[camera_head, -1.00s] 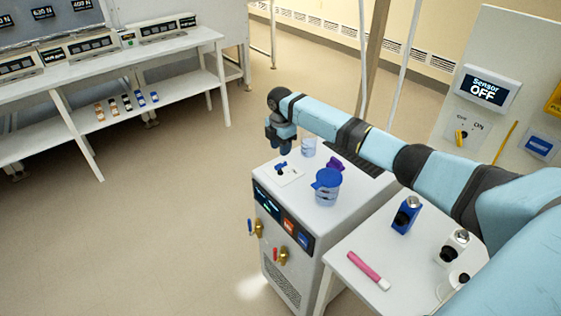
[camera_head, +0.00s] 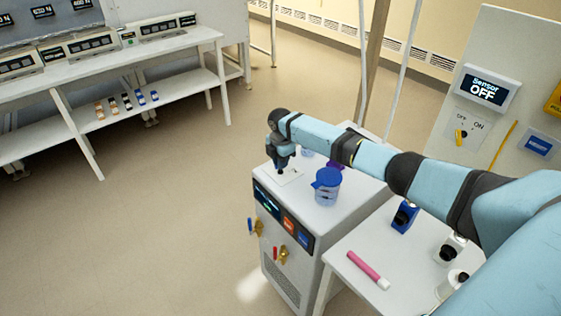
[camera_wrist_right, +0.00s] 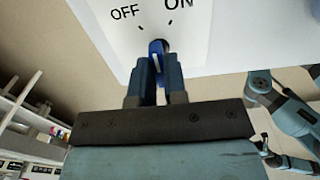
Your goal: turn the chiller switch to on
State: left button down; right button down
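The chiller (camera_head: 328,215) is a white cabinet with a dark front panel. A white switch plate (camera_head: 290,176) lies on its top and also shows in the right wrist view (camera_wrist_right: 205,50), marked OFF on the left and ON on the right. The blue switch handle (camera_wrist_right: 157,52) stands out from a dark hub there. My right gripper (camera_wrist_right: 157,75) has its two fingers on either side of the handle, close to it; whether they press on it is unclear. In the head view my right gripper (camera_head: 281,170) hides the switch. My left gripper is not in view.
A blue-lidded jar (camera_head: 326,188) stands on the chiller near the gripper, with a purple item (camera_head: 335,165) behind it. A side table (camera_head: 352,237) holds a pink marker (camera_head: 368,270) and bottles. A wall display (camera_head: 484,88) reads "Sensor OFF". The floor at left is clear.

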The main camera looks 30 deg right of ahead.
jog(key=m+p, duration=0.2)
jog(key=p, duration=0.1)
jog(key=shift+r+m, duration=0.15)
jog(key=shift+m, duration=0.25)
jog(key=shift+m+p, duration=0.75)
jog(key=shift+m, duration=0.75)
jog(key=c, duration=1.2)
grip_release()
jog(key=shift+o, duration=0.2)
notch_tip(320, 180, up, 14)
jog(key=shift+f+b, duration=0.2)
jog(key=shift+b, duration=0.15)
